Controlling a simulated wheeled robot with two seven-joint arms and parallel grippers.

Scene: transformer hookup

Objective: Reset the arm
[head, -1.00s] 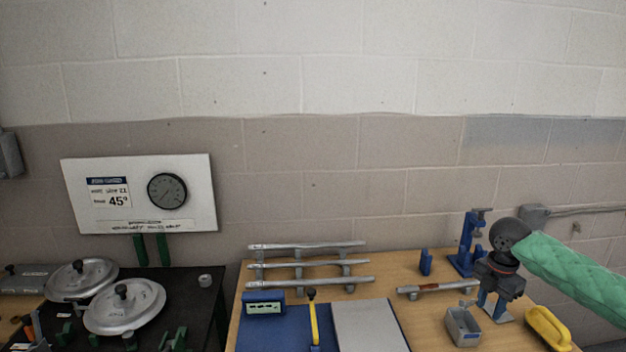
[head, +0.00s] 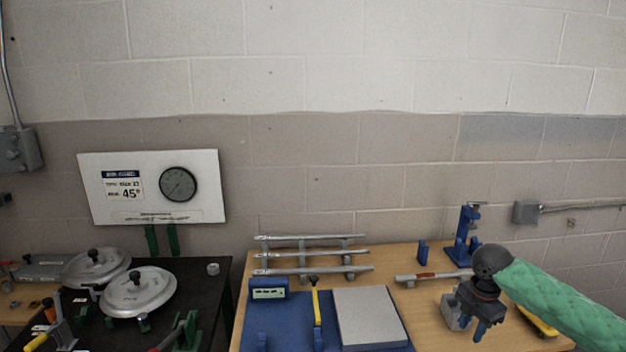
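My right arm comes in from the right in a green padded sleeve. Its gripper (head: 474,318) points down over the right part of the wooden table (head: 415,262). It partly covers a small grey open box (head: 455,309), and I cannot tell whether it touches it. My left gripper is not in view.
A blue stand (head: 464,236), a rod with a red band (head: 432,276) and a yellow object (head: 536,321) lie near the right arm. A rack of metal rods (head: 310,254) stands mid-table. A dark table (head: 205,300) with round lidded pots (head: 137,292) is left.

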